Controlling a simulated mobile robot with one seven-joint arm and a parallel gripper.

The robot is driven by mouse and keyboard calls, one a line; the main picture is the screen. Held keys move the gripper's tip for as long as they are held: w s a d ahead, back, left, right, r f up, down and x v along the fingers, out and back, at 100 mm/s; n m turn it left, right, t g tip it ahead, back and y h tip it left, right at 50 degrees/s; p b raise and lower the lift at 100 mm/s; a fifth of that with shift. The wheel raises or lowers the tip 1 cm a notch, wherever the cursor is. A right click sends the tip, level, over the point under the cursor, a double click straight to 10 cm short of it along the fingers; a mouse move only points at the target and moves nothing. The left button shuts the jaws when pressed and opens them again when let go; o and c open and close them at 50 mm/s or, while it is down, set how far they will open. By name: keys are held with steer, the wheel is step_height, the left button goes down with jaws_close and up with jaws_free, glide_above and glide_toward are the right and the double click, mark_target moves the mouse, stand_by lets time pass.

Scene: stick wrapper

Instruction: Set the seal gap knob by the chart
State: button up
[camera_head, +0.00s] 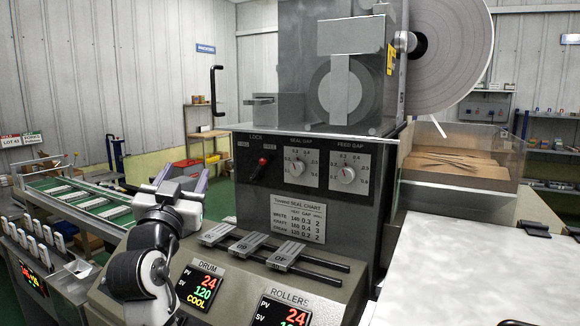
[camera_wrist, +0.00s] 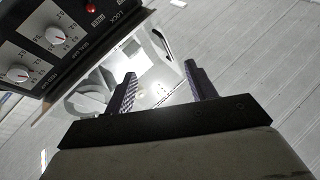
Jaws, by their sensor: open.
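The seal gap knob (camera_head: 298,167) is a small pale dial on a white scale plate, on the machine's dark panel. I cannot read its exact setting. It also shows, turned over, at the upper left of the wrist view (camera_wrist: 57,37). The seal chart (camera_head: 297,218) below lists white, kraft and cream rows with gaps that look like 0.3, 0.4 and 0.2. My gripper (camera_head: 183,175) is open and empty, left of the panel and apart from the knob. Its two dark fingers stand apart in the wrist view (camera_wrist: 160,70).
The similar feed gap knob (camera_head: 347,175) is to the right and a red lock lever (camera_head: 263,163) to the left. Rails with grey sliding blocks (camera_head: 248,247) stick out below the chart. Drum and roller displays (camera_head: 200,290) are in front. A green conveyor (camera_head: 80,198) runs at left.

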mark_target(295, 170)
steer(key=w+d+f+m+g+h, duration=0.2)
steer(key=w+d+m+g+h, duration=0.15)
steer(key=d, duration=0.35)
steer(key=w+d+f+m+g+h, duration=0.1)
steer(key=w+d+m+g+h, duration=0.3)
steer(key=d, duration=0.3)
steer(key=shift+t+h, duration=0.35)
steer(key=shift+t, duration=0.2)
steer(key=p+x, duration=0.6)
steer(key=x, duration=0.5)
steer(key=shift+d, duration=0.15)
steer(key=shift+x, duration=0.75)
steer(key=shift+f, duration=0.25)
steer(key=shift+c, duration=0.3)
steer(key=c, duration=0.9)
